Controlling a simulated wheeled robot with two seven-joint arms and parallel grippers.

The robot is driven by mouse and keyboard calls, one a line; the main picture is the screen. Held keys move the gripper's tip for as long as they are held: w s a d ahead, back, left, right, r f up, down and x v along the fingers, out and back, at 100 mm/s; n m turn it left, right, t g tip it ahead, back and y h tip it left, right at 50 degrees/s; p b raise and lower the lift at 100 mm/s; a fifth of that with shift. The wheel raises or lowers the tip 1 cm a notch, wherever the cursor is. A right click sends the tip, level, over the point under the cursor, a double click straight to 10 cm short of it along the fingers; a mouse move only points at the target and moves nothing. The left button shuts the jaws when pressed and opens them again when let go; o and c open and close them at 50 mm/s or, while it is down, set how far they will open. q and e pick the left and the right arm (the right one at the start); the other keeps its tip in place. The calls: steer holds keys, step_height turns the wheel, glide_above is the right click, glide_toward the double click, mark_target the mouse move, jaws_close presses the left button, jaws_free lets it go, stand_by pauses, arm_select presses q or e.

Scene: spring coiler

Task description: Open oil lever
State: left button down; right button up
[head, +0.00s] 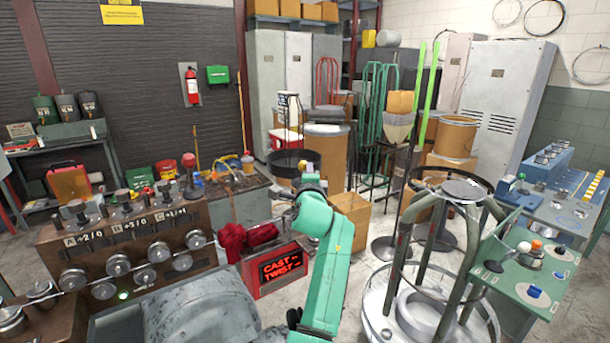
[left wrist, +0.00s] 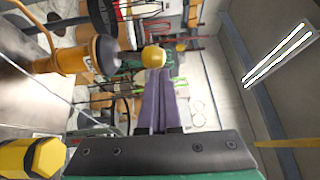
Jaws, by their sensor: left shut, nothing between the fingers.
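My left gripper (head: 309,182) is at the end of the teal arm, raised near the middle of the head view. In the left wrist view its two fingers (left wrist: 158,100) are pressed together with nothing between them. A yellow rounded knob (left wrist: 153,57) shows right at the fingertips there; I cannot tell whether they touch it. It may be the knob of the oil lever, but its stem is hidden. An orange container with a dark top (left wrist: 92,55) is left of the fingers. My right gripper is not in view.
A control panel with several round knobs (head: 118,265) stands at the left. A bench with tools (head: 240,185) is behind it. A red-lettered display box (head: 283,268) is below the gripper. A round metal frame stand (head: 463,190) and a green side panel (head: 530,275) fill the right.

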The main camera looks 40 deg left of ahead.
mark_target(301, 162)
arm_select(q)
steer(key=shift+a+r+p, duration=0.5)
steer(key=shift+a+r, duration=0.15)
steer(key=shift+a, duration=0.05)
steer(key=shift+w+a+r, duration=0.1)
steer(key=shift+w+a, duration=0.05)
steer(key=shift+a, duration=0.2)
steer(key=shift+w+a+p, duration=0.4)
steer(key=shift+w+p, duration=0.05)
steer(key=shift+w+a+r, duration=0.1)
steer(key=shift+a+r, duration=0.2)
steer(key=shift+a, duration=0.45)
steer(key=shift+w+a, duration=0.1)
steer(key=shift+a, duration=0.05)
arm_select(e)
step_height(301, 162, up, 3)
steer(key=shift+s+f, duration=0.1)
